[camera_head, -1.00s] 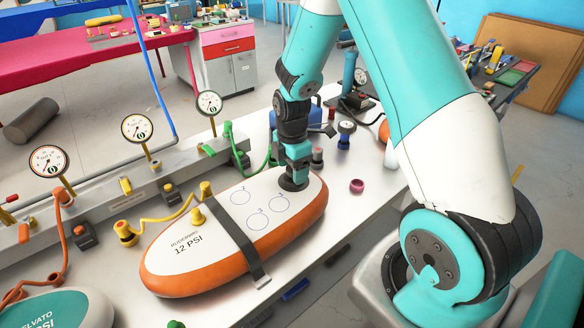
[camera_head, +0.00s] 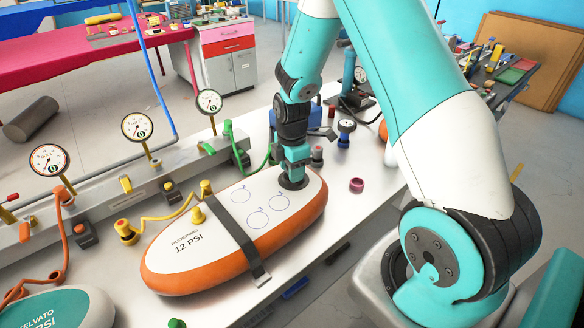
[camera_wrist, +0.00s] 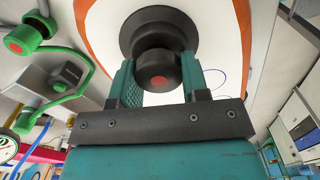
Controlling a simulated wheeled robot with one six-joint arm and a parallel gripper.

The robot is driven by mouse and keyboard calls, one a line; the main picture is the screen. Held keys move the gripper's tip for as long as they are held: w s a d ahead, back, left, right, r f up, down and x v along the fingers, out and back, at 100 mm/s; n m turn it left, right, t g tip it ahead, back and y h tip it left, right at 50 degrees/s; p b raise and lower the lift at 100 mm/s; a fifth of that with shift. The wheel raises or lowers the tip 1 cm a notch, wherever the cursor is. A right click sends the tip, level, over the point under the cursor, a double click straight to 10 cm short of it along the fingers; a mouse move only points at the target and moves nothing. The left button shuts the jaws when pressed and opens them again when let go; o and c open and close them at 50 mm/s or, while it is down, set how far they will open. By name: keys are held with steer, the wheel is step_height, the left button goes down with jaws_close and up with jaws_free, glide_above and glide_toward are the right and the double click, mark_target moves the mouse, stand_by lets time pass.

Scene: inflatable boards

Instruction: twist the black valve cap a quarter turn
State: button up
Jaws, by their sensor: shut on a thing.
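The black valve cap (camera_wrist: 158,74) has a red dot on its end and sits on a wide black round base (camera_wrist: 133,36) in the wrist view. My gripper (camera_wrist: 157,66) has its two teal fingers on either side of the cap, shut on it. In the head view my gripper (camera_head: 294,174) points straight down at the far right end of the orange and white board (camera_head: 178,268). There the gripper hides the cap, and only the edge of the black base (camera_head: 291,184) shows.
A grey strap (camera_head: 236,240) crosses the board. A yellow valve with a hose (camera_head: 160,224) is on its left part. A green hose fitting (camera_head: 236,145) is behind.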

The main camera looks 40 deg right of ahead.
steer(key=m, duration=0.4)
steer(key=shift+w, duration=0.1)
steer(key=m, duration=0.2)
steer(key=shift+r+m+p, duration=0.1)
steer(key=shift+m+p, duration=0.25)
steer(key=shift+m, duration=0.05)
steer(key=shift+w+d+m, duration=0.1)
steer(key=shift+m, duration=1)
steer(key=shift+m, duration=0.6)
steer(key=m, duration=0.3)
steer(key=shift+d+m+p, duration=0.1)
steer(key=shift+m+p, duration=0.2)
steer(key=shift+m, duration=0.1)
steer(key=o, duration=1)
steer(key=shift+c, duration=0.2)
